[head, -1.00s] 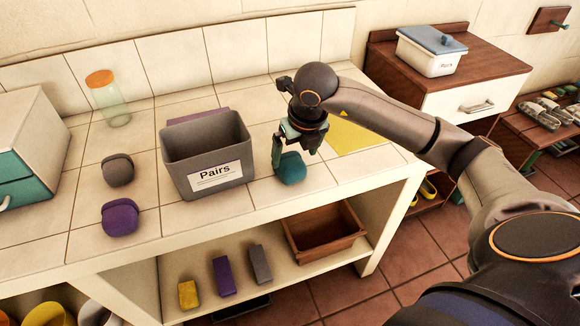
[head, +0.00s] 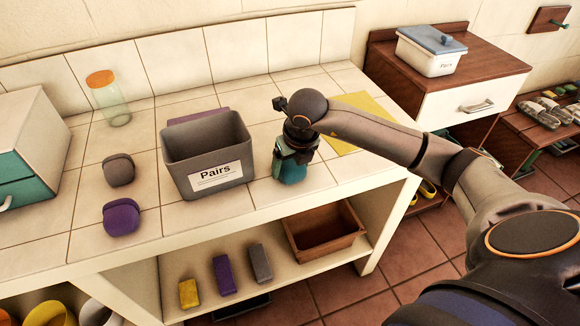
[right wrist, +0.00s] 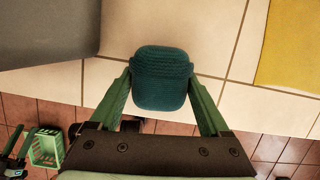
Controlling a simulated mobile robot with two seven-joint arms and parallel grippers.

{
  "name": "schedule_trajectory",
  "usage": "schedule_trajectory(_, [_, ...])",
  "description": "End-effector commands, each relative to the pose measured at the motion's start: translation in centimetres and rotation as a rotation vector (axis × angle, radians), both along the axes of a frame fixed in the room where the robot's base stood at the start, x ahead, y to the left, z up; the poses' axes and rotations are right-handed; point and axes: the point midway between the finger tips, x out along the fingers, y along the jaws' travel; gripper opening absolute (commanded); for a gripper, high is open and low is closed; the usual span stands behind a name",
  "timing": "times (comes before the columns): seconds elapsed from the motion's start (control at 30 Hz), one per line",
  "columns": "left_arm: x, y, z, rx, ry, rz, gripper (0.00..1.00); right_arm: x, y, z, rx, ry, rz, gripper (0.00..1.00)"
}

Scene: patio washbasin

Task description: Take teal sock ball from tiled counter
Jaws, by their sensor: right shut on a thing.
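The teal sock ball (head: 290,172) is on the tiled counter (head: 240,214), just right of the grey Pairs bin, mostly covered from above by my right gripper (head: 292,168). In the right wrist view the teal sock ball (right wrist: 161,78) sits between the two green fingers of my right gripper (right wrist: 161,92), which are shut on its sides. Whether it still touches the tiles cannot be told.
The grey bin labelled Pairs (head: 207,170) stands close on the left. A grey sock ball (head: 119,170) and a purple sock ball (head: 121,217) lie farther left. A glass jar (head: 109,100) stands behind. A yellow cloth (head: 352,108) lies at the right.

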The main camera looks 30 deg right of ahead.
Motion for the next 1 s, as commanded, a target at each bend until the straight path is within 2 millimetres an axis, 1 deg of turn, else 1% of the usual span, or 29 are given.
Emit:
schedule_trajectory(0.03, [0.0, 0.0, 0.0, 0.0, 0.0, 0.0, 0.5, 0.0, 0.0, 0.0, 0.0, -0.001, 0.0, 0.56])
schedule_trajectory(0.3, [0.0, 0.0, 0.0, 0.0, 0.0, 0.0, 0.5, 0.0, 0.0, 0.1, 0.0, -0.001, 0.0, 0.26])
schedule_trajectory(0.57, [0.0, 0.0, 0.0, 0.0, 0.0, 0.0, 0.5, 0.0, 0.0, 0.2, 0.0, -0.002, 0.0, 0.25])
schedule_trajectory(0.73, [0.0, 0.0, -0.2, 0.0, -0.001, 0.0, 0.5, 0.1, 0.0, 1.1, 0.0, -0.004, -0.001, 0.25])
schedule_trajectory(0.87, [0.0, 0.0, -0.6, 0.0, -0.001, 0.0, 0.5, 0.2, 0.0, 3.1, 0.0, -0.008, 0.0, 0.25])
schedule_trajectory(0.97, [0.0, 0.0, -0.5, 0.0, 0.0, 0.0, 0.5, -1.5, 0.4, 5.1, -0.002, -0.007, 0.005, 0.25])
schedule_trajectory(1.0, [0.0, 0.0, -0.6, 0.0, 0.0, 0.0, 0.5, -2.2, 0.7, 6.1, -0.002, -0.008, 0.004, 0.25])
